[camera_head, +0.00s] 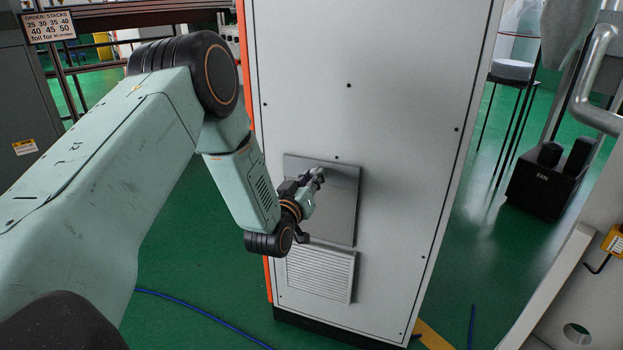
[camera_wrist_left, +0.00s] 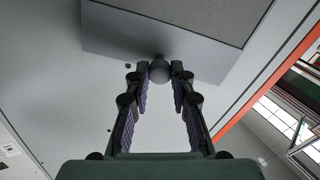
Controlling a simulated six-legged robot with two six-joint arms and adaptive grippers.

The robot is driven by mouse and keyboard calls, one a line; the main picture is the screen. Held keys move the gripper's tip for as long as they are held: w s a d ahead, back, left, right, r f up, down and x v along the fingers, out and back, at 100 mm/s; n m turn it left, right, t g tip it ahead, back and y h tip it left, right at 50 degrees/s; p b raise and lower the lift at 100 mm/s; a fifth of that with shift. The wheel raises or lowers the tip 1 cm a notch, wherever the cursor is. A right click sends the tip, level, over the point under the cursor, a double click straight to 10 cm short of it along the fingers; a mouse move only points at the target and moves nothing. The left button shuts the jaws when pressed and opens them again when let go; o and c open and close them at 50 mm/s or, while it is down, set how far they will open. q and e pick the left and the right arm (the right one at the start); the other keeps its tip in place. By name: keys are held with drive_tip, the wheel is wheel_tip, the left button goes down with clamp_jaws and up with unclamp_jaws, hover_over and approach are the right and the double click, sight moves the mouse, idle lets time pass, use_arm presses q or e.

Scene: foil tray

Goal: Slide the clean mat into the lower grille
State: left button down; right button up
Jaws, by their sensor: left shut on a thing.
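A flat grey square panel, which looks like the clean mat (camera_head: 338,222), is upright against the front of the pale cabinet. The slatted lower grille (camera_head: 320,275) is just below it, and the panel's bottom edge meets or overlaps the grille's top; I cannot tell which. My left gripper (camera_head: 317,176) is at the panel's upper part. In the left wrist view my left gripper (camera_wrist_left: 160,78) has its fingertips shut on a round grey knob (camera_wrist_left: 160,68) at the edge of the mat (camera_wrist_left: 180,24). Whether the mat's lower edge is inside the grille is hidden. My right gripper is not in view.
The tall pale cabinet (camera_head: 365,80) fills the middle, with an orange edge strip on its left. A blue cable (camera_head: 205,318) lies on the green floor. A black box (camera_head: 545,180) and a stool (camera_head: 512,75) stand to the right.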

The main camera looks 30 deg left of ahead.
use_arm(q)
drive_tip(key=shift+f+b, duration=1.35)
drive_tip(key=shift+f, duration=0.55)
drive_tip(key=shift+f+b, duration=2.1)
drive_tip(key=shift+f, duration=0.65)
drive_tip(key=shift+f+b, duration=0.65)
drive_tip(key=shift+f, duration=0.8)
approach(318, 239)
drive_tip(key=shift+w+a+r, duration=0.1)
drive_tip(key=shift+w+a, duration=0.1)
drive_tip(key=shift+w, duration=0.95)
drive_tip(key=shift+w+a+r, duration=0.1)
drive_tip(key=shift+w+a, duration=0.1)
drive_tip(key=shift+w, duration=0.9)
drive_tip(key=c, duration=1.1)
unclamp_jaws()
drive_tip(key=shift+f, duration=0.1)
drive_tip(key=shift+s, duration=0.1)
drive_tip(key=s, duration=0.4)
drive_tip(key=s+d, duration=0.1)
drive_tip(key=s, duration=0.2)
drive_tip(key=s+d, duration=0.1)
drive_tip(key=s, duration=0.3)
drive_tip(key=shift+s+d, duration=0.1)
drive_tip(key=shift+s, duration=0.25)
